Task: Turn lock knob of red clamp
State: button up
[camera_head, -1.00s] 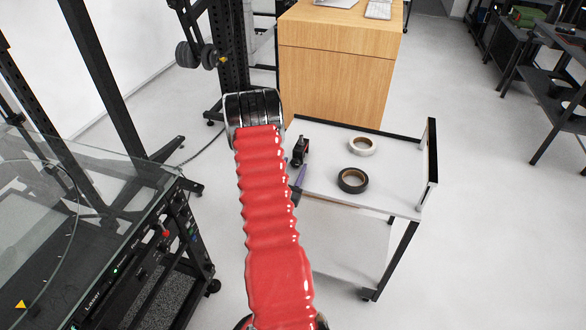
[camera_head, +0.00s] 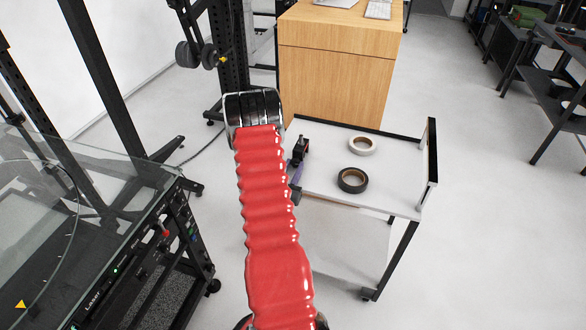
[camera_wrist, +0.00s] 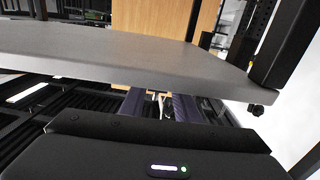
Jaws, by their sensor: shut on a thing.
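A small dark clamp (camera_head: 301,148) stands at the left edge of the white cart top in the head view; I cannot make out clear red on it. The purple fingers of my gripper (camera_head: 296,177) show just below it, partly hidden behind my red-sleeved arm. In the wrist view my gripper (camera_wrist: 159,104) has its two purple fingers close under the grey tabletop edge. They are shut on a small pale part between them, which looks like the clamp's lock knob (camera_wrist: 161,102). Most of the knob is hidden.
The cart top (camera_head: 392,195) bears a white tape roll (camera_head: 362,146) and a dark tape roll (camera_head: 353,180). Its underside edge is close above my fingers. A wooden cabinet (camera_head: 335,85) stands behind, and a glass-topped machine (camera_head: 95,185) at the left. Floor at the right is open.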

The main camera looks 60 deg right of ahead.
jog(key=shift+n, duration=0.8)
jog(key=o, duration=1.1)
jog(key=shift+c, duration=0.2)
jog(key=s+a, duration=0.1)
jog(key=a, duration=1.2)
jog(key=shift+s+a, duration=0.35)
